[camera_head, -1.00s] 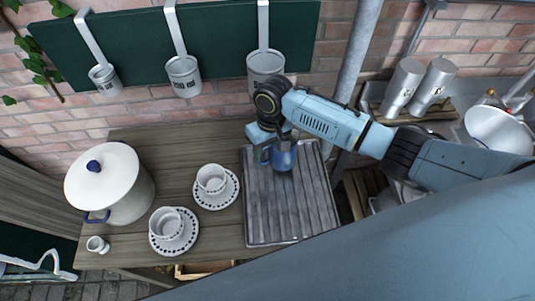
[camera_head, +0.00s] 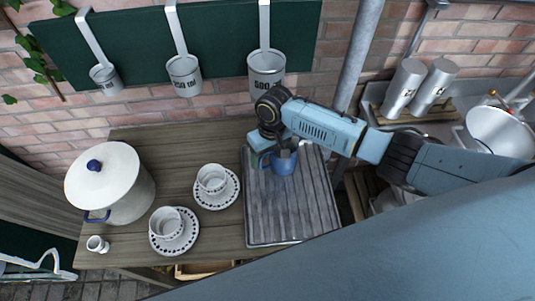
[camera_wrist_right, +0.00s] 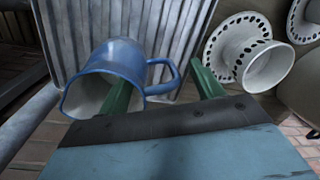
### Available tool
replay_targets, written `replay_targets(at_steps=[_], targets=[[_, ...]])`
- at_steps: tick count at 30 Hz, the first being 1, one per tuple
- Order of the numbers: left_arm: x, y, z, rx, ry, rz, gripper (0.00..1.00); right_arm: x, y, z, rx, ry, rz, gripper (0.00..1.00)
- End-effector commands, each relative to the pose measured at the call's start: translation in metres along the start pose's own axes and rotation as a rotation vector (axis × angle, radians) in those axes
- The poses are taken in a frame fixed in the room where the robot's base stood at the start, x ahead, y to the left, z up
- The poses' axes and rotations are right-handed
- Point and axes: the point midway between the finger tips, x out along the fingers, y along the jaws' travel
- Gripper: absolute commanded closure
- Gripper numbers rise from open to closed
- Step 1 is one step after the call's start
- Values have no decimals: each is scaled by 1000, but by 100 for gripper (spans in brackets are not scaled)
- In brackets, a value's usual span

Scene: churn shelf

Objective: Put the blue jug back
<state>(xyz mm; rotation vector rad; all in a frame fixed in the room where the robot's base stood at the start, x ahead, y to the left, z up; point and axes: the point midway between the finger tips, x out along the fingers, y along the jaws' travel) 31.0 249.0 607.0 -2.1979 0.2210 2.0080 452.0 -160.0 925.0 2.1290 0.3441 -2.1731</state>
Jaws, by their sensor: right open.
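The blue jug (camera_head: 283,163) stands on the grey ribbed tray (camera_head: 290,225), near its back edge. In the right wrist view the jug (camera_wrist_right: 118,62) shows its open mouth toward the lower left and its handle toward the right. My right gripper (camera_head: 273,153) is at the jug, partly covering it in the head view. In the right wrist view its green fingers (camera_wrist_right: 165,88) are apart, one in front of the jug body and one to the right of the handle. Whether they touch the jug cannot be told. My left gripper is not in view.
Two cups on dotted saucers (camera_head: 229,201) stand left of the tray. A white lidded pot (camera_head: 125,195) and a small creamer (camera_head: 97,244) are farther left. Measuring cups (camera_head: 184,78) hang from the green board behind. A vertical pipe (camera_head: 357,60) rises behind the tray's right side.

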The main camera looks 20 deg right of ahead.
Motion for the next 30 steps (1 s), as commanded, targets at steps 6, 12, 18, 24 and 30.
replay_targets(at_steps=[6,12,18,24,30], targets=[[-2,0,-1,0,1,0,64,-11,0,-1,0,2,1,34],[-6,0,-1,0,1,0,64,-50,0,-1,-1,5,0,34],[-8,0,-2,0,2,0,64,-92,0,-1,0,3,0,34],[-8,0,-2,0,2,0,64,-118,0,-1,0,2,0,34],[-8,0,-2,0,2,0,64,-124,0,0,0,0,0,34]])
